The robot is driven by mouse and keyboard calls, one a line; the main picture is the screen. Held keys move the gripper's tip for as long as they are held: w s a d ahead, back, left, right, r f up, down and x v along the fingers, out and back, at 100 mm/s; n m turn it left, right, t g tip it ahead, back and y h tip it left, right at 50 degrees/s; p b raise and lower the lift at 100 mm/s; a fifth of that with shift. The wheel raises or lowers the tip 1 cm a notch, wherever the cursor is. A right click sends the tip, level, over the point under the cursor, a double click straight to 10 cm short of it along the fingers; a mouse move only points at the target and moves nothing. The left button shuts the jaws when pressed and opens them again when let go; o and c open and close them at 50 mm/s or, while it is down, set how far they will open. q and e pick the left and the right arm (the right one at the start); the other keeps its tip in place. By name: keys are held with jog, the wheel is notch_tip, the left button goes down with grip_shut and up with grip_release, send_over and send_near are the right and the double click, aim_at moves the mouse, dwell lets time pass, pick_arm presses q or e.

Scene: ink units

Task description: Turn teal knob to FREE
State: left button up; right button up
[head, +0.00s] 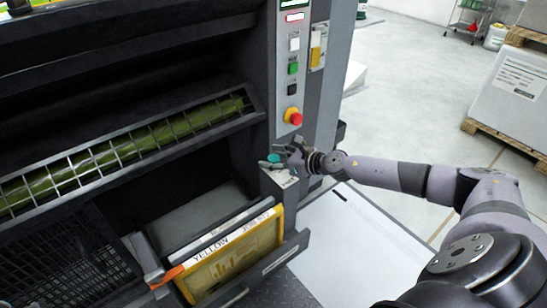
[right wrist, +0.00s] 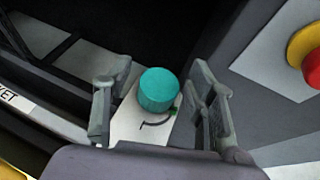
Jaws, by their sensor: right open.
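The teal knob (head: 273,158) sits on a small light plate at the right side of the press. In the right wrist view the knob (right wrist: 158,90) is a short round cylinder on a white label plate (right wrist: 140,125) with a curved dark mark. My right gripper (head: 282,156) is at the knob. In the right wrist view the open fingers of my right gripper (right wrist: 160,100) stand on either side of the knob, with gaps. No lettering on the label is readable, so the knob's setting cannot be told. My left gripper is not in view.
A red emergency button (head: 293,116) on a yellow base is above the knob, below green, white and black buttons. A yellow-framed unit (head: 235,258) marked YELLOW sits in an open drawer below. A barred guard (head: 120,150) covers a green roller at left.

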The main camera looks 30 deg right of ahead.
jog(key=c, duration=1.2)
